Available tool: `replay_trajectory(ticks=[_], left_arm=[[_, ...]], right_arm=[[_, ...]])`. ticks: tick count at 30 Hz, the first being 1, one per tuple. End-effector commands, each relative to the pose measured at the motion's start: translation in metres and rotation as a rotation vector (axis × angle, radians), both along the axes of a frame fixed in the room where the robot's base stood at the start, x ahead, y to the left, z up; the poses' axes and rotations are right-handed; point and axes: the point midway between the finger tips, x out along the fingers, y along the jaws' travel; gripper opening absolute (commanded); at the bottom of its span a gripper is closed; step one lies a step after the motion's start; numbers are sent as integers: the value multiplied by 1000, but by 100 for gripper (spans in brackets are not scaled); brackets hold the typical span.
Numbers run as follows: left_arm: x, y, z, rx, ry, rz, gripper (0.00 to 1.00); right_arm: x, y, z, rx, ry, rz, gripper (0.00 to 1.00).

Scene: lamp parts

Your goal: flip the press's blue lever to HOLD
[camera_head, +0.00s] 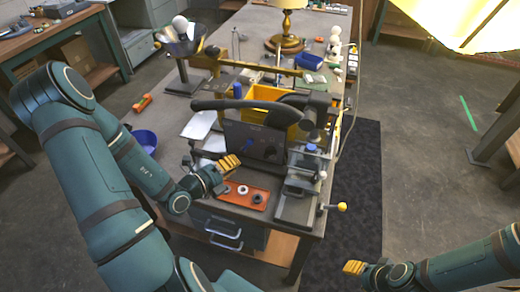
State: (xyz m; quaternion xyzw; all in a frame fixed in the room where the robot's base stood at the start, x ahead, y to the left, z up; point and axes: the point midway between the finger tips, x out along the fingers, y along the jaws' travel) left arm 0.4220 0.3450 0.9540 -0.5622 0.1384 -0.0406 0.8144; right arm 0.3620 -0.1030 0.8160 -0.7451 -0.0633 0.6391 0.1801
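The press (232,133) stands on the near end of the workbench, with a dark upright panel and a long black handle (225,104) across its top. The finger gap is too small to judge. My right gripper (354,267) is low at the right, away from the bench, and its opening cannot be made out.
An orange tray (262,206) with several small rings lies in front of the press. A grey vise-like fixture (298,190) with a yellow-knobbed handle (341,207) stands right of it. A yellow bin (262,94) and a brass lamp (287,42) are behind. Open floor lies right.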

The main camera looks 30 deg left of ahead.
Motion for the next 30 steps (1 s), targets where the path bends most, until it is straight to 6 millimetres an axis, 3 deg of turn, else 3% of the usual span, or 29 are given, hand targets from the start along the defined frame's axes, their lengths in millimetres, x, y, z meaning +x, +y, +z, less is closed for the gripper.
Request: replay_trajectory(ticks=[10, 24, 30], left_arm=[[9, -4, -3, 2, 0, -8, 0], [80, -21, -16, 3, 0, -8, 0], [94, -24, -19, 2, 1, -6, 0]], right_arm=[[0, 0, -2, 0, 1, 1, 47], [-3, 1, -10, 2, 7, 6, 47], [-4, 1, -11, 2, 9, 7, 47]])
